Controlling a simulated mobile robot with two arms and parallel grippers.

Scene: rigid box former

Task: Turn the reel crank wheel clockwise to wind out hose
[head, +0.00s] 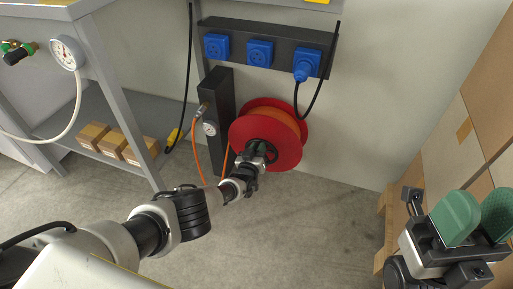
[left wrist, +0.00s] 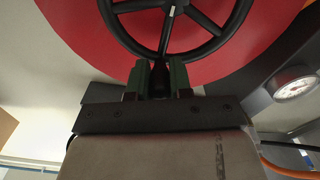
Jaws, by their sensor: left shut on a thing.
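The hose reel (head: 259,107) is red, with orange hose wound between its discs, and stands low by the wall. In the left wrist view its red disc (left wrist: 85,40) fills the top. The black spoked crank wheel (left wrist: 165,50) sits in front of this disc. My left gripper (head: 258,150) reaches the front of the reel. In the left wrist view its green fingers (left wrist: 160,80) are shut on a dark part at the wheel's lower rim, mostly hidden between them. My right gripper (head: 474,216) has its green fingers apart and empty, at the lower right.
A dark post with a gauge (head: 209,128) and orange hose stands left of the reel. Blue sockets (head: 260,53) and a hanging black cable (head: 317,100) are above it. A grey shelf (head: 90,125) holds cartons at left. Cardboard boxes (head: 445,150) stand at right. The middle floor is clear.

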